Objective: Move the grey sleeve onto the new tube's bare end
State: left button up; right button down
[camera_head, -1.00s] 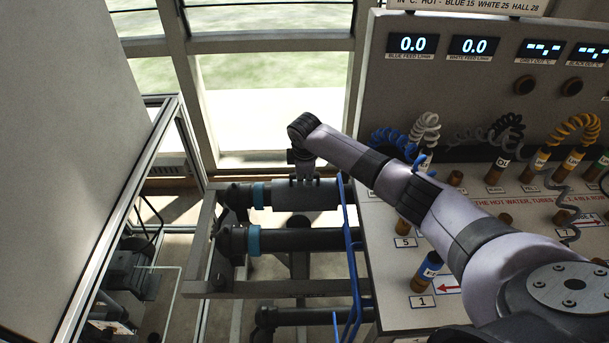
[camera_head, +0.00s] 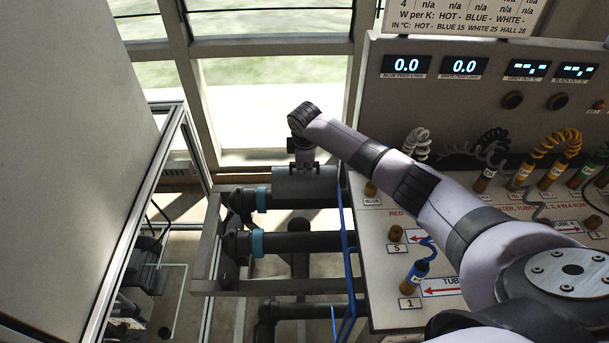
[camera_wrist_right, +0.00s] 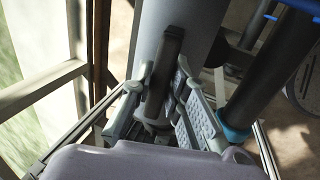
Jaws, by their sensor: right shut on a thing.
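The grey sleeve (camera_head: 303,190), a wide cylinder, lies level at the upper pipe line, just right of a teal collar (camera_head: 263,198). I cannot tell whether it is around a tube there or apart from it. My right gripper (camera_head: 305,166) comes down on it from above. In the right wrist view the gripper (camera_wrist_right: 160,100) is shut on a dark upright grip, with the sleeve (camera_wrist_right: 185,25) behind it. Below the sleeve runs a dark lower tube (camera_head: 305,242) with its own teal collar (camera_head: 257,243). The tube ends are hidden. My left gripper is not in view.
A metal frame (camera_head: 205,250) carries the pipes at left. Blue pipes (camera_head: 348,270) rise close to the sleeve's right end. The bench (camera_head: 385,285) with pegs, plugs and coiled leads stands at right, under a display panel (camera_head: 440,100). A large grey panel (camera_head: 70,120) fills the left.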

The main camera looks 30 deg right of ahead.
notch_tip(320, 180, up, 3)
jog(key=shift+f+p, duration=0.1)
jog(key=shift+p, duration=1)
jog(key=shift+s+f, duration=0.1)
